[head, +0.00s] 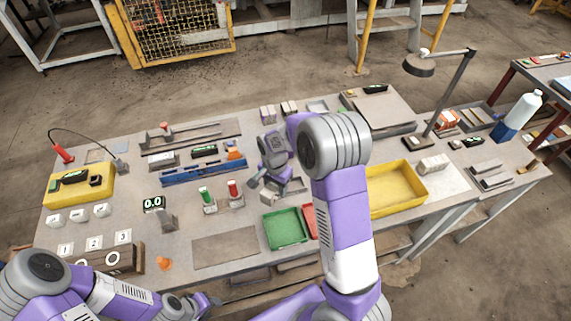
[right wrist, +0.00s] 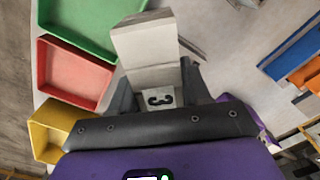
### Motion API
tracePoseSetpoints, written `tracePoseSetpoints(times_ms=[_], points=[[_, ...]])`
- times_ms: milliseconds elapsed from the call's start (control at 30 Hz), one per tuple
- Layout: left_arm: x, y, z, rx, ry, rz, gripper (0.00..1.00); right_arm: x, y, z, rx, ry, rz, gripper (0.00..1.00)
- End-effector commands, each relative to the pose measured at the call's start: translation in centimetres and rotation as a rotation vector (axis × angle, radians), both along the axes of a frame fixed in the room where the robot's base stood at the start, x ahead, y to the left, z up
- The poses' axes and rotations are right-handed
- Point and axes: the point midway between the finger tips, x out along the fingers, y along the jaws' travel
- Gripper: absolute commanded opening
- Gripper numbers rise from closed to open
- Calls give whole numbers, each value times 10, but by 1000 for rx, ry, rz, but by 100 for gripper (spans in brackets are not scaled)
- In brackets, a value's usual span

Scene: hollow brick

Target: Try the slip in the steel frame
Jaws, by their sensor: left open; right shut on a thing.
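My right gripper (head: 266,190) is shut on a pale grey block (right wrist: 145,48), above the middle of the table. In the head view only a small pale part of the block (head: 268,198) shows. My left gripper (head: 207,303) is open and empty at the bottom edge, partly cut off. A grey metal fixture with slots (head: 490,175) lies at the right of the table; I cannot tell whether it is the steel frame.
Green (head: 284,230) and red trays lie in front of my right gripper, and a yellow tray (head: 398,190) to the right, partly behind my arm. Red and green-topped pieces (head: 234,190) and a blue rail (head: 203,170) stand to the left. A bare plate (head: 225,247) is clear.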

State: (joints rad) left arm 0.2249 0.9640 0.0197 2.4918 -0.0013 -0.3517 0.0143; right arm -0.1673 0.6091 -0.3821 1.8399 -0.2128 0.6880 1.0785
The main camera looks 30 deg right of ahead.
Motion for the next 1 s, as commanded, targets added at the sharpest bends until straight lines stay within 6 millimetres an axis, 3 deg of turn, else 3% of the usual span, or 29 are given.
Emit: tracePoseSetpoints(times_ms=[100,333,633,1000], points=[[0,0,13,0,-1,0,43,14,-25,9,-1,-1,-314,0],[0,0,22,0,-1,0,43,28,-51,14,3,-4,-681,0],[0,0,16,0,-1,0,43,30,-55,5,4,-4,-749,0],[0,0,-8,0,-1,0,43,29,-55,-25,2,-3,-746,0]])
